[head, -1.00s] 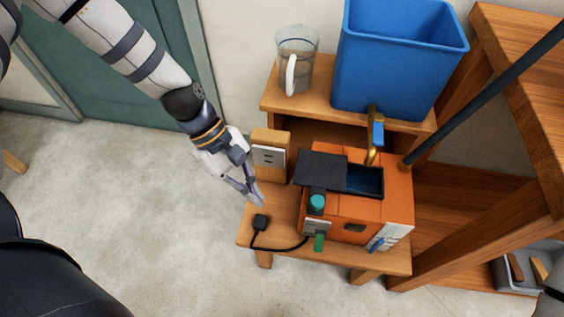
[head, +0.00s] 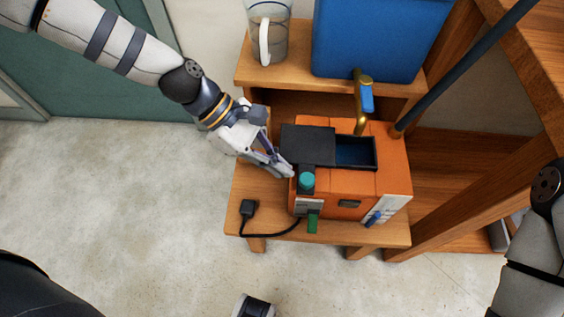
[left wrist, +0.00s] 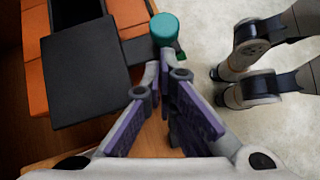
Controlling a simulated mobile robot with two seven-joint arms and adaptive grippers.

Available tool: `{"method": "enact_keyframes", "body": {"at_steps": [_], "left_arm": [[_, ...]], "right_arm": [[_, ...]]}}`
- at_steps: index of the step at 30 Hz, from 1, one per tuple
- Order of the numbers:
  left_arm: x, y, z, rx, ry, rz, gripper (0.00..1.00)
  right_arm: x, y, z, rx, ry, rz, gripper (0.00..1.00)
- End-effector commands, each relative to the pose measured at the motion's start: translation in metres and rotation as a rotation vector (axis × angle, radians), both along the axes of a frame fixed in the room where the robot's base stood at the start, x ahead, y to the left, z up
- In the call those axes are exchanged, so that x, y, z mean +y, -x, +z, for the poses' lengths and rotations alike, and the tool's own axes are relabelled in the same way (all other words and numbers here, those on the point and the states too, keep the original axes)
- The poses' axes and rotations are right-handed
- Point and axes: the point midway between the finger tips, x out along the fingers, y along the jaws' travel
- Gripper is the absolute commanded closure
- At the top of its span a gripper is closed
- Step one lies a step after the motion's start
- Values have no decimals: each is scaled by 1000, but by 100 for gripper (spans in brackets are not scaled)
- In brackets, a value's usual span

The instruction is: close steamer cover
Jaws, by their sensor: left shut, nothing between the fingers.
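The steamer (head: 345,195) is an orange box on a low wooden bench. Its flat black cover (head: 307,145) lies over the left part of the top and overhangs the left side. The right part of the opening shows a dark blue inside. A teal knob (head: 307,181) stands at the front left corner. My left gripper (head: 290,172) is shut and empty at the steamer's left side, close to the cover's front left corner and the knob. In the left wrist view, the cover (left wrist: 90,75) is left of the fingertips (left wrist: 164,58) and the knob (left wrist: 164,28) just beyond them. My right gripper is out of view.
A gold tap with a blue handle (head: 366,98) stands behind the steamer. A glass jug (head: 268,35) and a blue bin (head: 375,40) are on the shelf behind. A black plug (head: 248,209) and cord lie on the bench's front left (head: 240,195). A dark pole slants at right.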

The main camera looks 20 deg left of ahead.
Motion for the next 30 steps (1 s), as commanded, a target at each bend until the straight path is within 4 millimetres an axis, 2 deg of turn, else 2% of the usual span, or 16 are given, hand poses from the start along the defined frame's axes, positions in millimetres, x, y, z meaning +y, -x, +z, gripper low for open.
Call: {"method": "enact_keyframes", "body": {"at_steps": [14,17,24,30], "left_arm": [[-10,0,0,0,0,-1,100],[-26,-5,0,1,-1,-5,100],[-84,-21,0,0,-1,-6,100],[-107,-28,0,1,0,-1,100]], "right_arm": [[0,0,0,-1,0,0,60],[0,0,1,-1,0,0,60],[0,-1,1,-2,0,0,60],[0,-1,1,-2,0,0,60]]}}
